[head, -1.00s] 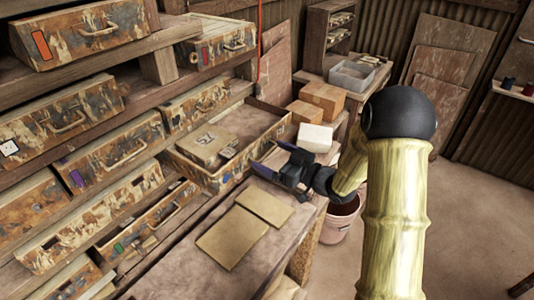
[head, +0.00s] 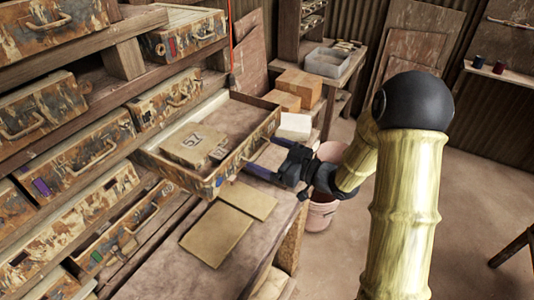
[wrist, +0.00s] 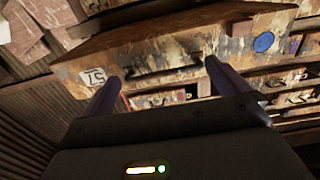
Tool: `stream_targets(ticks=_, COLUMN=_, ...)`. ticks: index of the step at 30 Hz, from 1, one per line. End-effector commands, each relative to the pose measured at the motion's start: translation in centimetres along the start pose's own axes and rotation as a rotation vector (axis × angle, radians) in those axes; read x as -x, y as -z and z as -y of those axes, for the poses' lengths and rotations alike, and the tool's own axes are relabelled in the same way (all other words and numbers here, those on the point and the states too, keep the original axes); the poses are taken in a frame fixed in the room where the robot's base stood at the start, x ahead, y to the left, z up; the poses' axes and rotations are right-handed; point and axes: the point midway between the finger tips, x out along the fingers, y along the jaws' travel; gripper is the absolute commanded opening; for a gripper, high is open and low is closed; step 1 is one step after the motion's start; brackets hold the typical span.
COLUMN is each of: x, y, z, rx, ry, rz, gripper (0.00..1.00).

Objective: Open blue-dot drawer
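The blue-dot drawer (head: 250,150) stands well out from the rack in the head view, with a box marked 57 lying inside it. Its front fills the upper wrist view (wrist: 185,45), with a blue dot (wrist: 263,42) to the right, a number label to the left and a dark handle (wrist: 165,65) between. My gripper (head: 268,165) is at this front. In the wrist view its two fingers (wrist: 160,78) stand wide apart, one at each end of the handle, and seem to hold it; the exact contact is hard to see.
Below the drawer is a bench with flat boards (head: 217,234). A pink bucket (head: 321,212) stands beside the bench. Cardboard boxes (head: 300,86) and a grey bin (head: 327,62) lie beyond. Other rack drawers are at left, one with a green mark (head: 97,256) partly open. Floor at right is mostly clear.

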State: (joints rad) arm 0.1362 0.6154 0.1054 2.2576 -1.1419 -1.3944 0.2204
Motion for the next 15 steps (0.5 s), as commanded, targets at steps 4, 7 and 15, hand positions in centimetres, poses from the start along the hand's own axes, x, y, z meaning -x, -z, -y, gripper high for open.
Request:
stream_targets(ticks=4, x=-0.1, y=0.1, z=0.1, rx=0.000, ry=0.003, rz=-0.002, gripper=1.00)
stream_targets(ticks=7, x=0.1, y=0.1, z=0.1, rx=0.001, ry=0.003, rz=-0.003, gripper=1.00)
stream_targets(ticks=15, x=3.4, y=-0.1, z=-0.1, rx=0.002, ry=-0.002, rz=-0.004, gripper=1.00)
